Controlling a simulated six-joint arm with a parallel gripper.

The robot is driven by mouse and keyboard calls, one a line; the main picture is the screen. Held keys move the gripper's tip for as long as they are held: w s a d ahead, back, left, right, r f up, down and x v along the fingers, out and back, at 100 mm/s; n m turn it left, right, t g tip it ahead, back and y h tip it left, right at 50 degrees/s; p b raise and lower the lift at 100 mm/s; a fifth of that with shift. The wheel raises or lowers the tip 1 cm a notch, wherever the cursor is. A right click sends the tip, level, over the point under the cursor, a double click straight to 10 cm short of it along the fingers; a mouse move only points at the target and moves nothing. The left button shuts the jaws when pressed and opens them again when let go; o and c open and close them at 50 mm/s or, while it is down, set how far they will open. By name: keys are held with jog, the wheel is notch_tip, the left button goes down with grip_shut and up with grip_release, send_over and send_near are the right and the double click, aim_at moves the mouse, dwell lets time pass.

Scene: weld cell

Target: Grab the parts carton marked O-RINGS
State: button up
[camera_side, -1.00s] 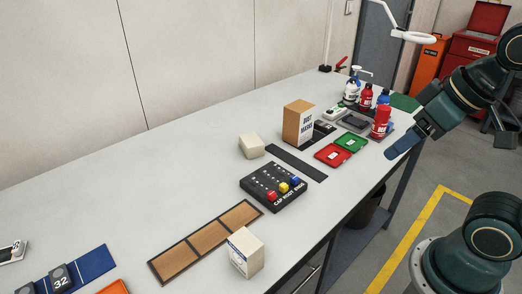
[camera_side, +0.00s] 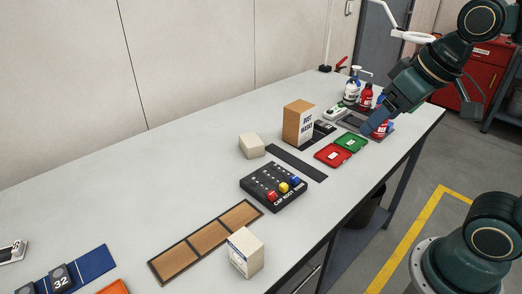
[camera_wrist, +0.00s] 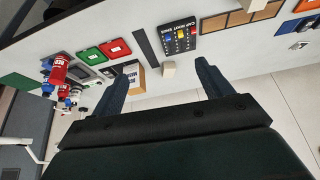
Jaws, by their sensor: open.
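A pale carton (camera_side: 245,255) with a blue-edged label stands at the near table edge; its lettering is too small to read. A brown carton (camera_side: 297,122) with a white label stands farther back, and its label seems to read "DUST MASKS". Its brown side also shows in the wrist view (camera_wrist: 140,78). No O-RINGS lettering can be read. My gripper (camera_side: 374,128) is at the far right end of the table, near the bottles and well away from the pale carton. In the wrist view its two fingers (camera_wrist: 160,76) are spread, with nothing held between them.
A black tray (camera_side: 272,187) with coloured blocks, a pale block (camera_side: 251,146) and a brown three-section tray (camera_side: 205,240) lie on the table. Red (camera_side: 332,155) and green (camera_side: 351,142) trays and bottles (camera_side: 365,97) are near my gripper. The table's left-middle is clear.

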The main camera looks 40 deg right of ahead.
jog(key=w+m, duration=0.1)
jog(key=w, duration=1)
jog(key=m+g+h, duration=0.1)
jog(key=m, duration=0.1)
send_over(252, 139)
jog(key=s+a, duration=0.2)
jog(key=s, duration=0.3)
notch_tip(252, 139, down, 14)
jog(key=shift+w+r, duration=0.15)
jog(key=shift+w, duration=0.05)
jog(key=shift+x, duration=4.25)
jog(key=shift+s+d, duration=0.1)
jog(key=shift+d, duration=0.05)
jog(key=shift+x, duration=2.65)
jog(key=shift+s, duration=0.15)
jog(key=shift+c, duration=0.2)
